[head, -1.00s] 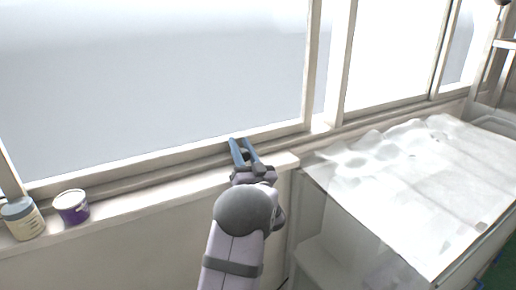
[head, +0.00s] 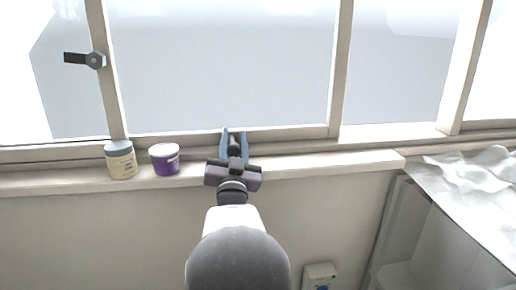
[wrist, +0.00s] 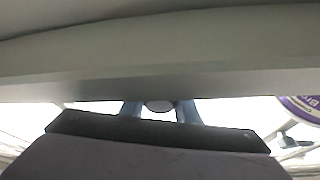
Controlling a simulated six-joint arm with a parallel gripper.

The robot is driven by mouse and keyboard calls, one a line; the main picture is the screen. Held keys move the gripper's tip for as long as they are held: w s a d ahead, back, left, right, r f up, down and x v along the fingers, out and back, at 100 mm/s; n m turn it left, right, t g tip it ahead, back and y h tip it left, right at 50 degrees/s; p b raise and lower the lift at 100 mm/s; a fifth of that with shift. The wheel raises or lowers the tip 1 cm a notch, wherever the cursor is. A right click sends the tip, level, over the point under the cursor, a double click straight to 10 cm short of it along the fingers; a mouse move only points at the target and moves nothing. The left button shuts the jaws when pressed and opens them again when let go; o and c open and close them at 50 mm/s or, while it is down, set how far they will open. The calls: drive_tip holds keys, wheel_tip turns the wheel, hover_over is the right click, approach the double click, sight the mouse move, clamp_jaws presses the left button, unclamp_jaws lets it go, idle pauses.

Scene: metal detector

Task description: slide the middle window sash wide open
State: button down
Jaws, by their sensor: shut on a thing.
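The middle window sash (head: 342,75) is a pale-framed pane in the head view. Its right stile stands well left of the pale post (head: 466,70), with a wide gap between them. The gripper is shut on this knob. Its contact with the rail is partly hidden.
A cream jar (head: 121,160) and a purple tub (head: 165,160) stand on the sill left of my gripper, the tub close by. The tub also shows in the wrist view (wrist: 300,107). A dark latch (head: 85,59) is further left. A covered worktop (head: 475,190) is at right.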

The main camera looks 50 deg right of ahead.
drive_tip(key=shift+w+a, duration=0.5)
drive_tip(key=shift+w, duration=0.05)
drive_tip(key=shift+r, duration=0.1)
drive_tip(key=c, duration=1.6)
unclamp_jaws()
drive_tip(key=shift+c, duration=0.2)
drive_tip(key=o, duration=0.3)
drive_tip(key=shift+w+a, duration=0.15)
drive_tip(key=shift+w, duration=0.05)
drive_tip(key=shift+s, duration=0.1)
drive_tip(key=shift+s, duration=0.1)
